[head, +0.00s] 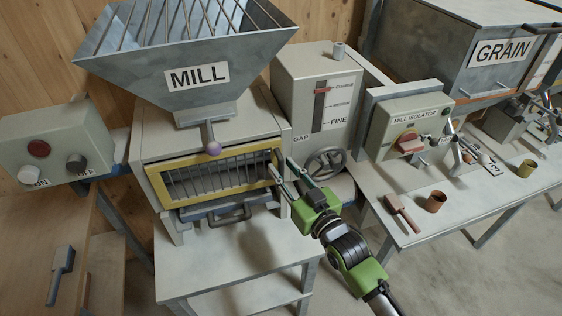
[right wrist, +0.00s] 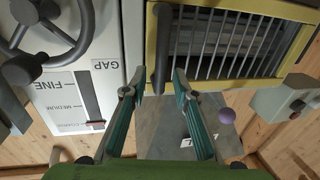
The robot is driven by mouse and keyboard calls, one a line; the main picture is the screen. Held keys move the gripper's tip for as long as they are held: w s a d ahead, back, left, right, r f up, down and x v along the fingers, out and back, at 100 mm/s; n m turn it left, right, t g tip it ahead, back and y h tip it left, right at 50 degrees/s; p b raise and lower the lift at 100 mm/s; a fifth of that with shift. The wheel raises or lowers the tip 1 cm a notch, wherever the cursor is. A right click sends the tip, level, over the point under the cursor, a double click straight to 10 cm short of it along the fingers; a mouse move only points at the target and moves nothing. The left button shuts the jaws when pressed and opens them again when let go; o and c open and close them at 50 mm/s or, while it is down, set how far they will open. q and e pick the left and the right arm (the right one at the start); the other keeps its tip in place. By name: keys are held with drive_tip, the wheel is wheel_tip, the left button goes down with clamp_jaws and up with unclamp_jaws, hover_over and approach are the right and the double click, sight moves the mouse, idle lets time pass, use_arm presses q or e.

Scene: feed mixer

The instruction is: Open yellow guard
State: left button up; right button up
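The yellow guard (head: 215,173), a yellow frame with grey bars, closes the front opening of the mill body in the head view. It also shows in the right wrist view (right wrist: 303,44), which is turned upside down. A dark upright handle (right wrist: 160,50) stands along one side of the guard. My right gripper (head: 282,168) is at the guard's right edge. In the right wrist view its two fingers (right wrist: 155,84) are apart, with the handle's near end between their tips; I cannot tell whether they touch it. My left gripper is out of view.
A lever with a purple knob (head: 213,148) hangs just above the guard. A dark handwheel (head: 326,162) is close to the right of my gripper. A blue drawer with a handle (head: 230,214) lies below the guard. The bench front (head: 240,255) is clear.

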drive_tip(key=shift+x, duration=1)
clamp_jaws()
